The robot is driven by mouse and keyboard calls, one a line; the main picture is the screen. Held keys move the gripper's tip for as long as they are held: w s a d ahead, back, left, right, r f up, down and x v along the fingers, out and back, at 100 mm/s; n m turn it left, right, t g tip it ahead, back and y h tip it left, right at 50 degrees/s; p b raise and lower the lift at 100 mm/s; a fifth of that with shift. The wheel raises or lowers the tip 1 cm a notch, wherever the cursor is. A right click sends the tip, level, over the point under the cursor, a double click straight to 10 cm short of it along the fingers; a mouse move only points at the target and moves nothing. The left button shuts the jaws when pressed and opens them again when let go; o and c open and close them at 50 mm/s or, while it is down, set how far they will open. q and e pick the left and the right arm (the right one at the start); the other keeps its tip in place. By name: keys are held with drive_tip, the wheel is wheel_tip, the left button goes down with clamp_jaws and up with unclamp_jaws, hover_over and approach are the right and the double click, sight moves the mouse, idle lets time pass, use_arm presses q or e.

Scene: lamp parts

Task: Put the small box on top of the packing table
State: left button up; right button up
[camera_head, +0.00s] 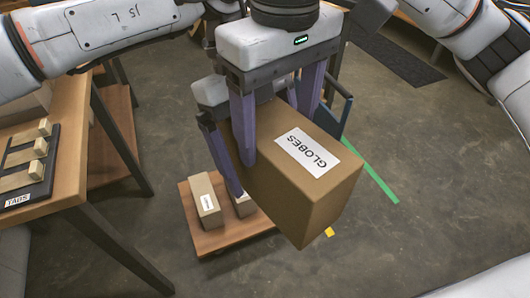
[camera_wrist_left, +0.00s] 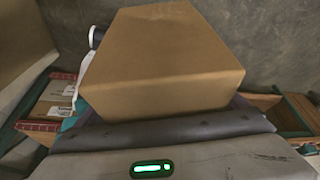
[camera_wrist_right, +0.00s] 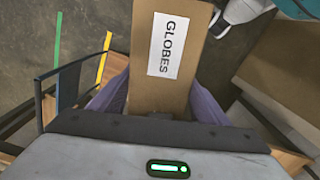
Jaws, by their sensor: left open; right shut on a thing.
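A brown cardboard box labelled GLOBES (camera_head: 318,192) hangs tilted above the floor. My right gripper (camera_head: 277,125) is shut on it, with its purple fingers on opposite sides; the box also shows between the fingers in the right wrist view (camera_wrist_right: 172,85). My left gripper (camera_head: 224,160) is open beside and partly behind the box; one finger shows along its left side, the other is hidden. In the left wrist view the box (camera_wrist_left: 165,60) fills the space ahead. A wooden table (camera_head: 65,165) stands at the left; I cannot tell whether it is the packing table.
A low wooden platform (camera_head: 215,238) below the held box carries small cartons (camera_head: 205,200). A black tray labelled TABS (camera_head: 40,180) with wooden pieces sits on the left table. A green floor stripe (camera_head: 370,172) runs right of the box. The floor at the right is mostly clear.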

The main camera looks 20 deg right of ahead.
drive_tip(key=shift+r, duration=0.1)
use_arm(q)
drive_tip(key=c, duration=1.8)
use_arm(e)
drive_tip(key=shift+w+d, duration=0.1)
use_arm(q)
drive_tip(key=shift+r, duration=0.15)
drive_tip(key=shift+c, duration=1)
use_arm(e)
drive_tip(key=o, duration=1.8)
drive_tip(key=shift+o, duration=0.2)
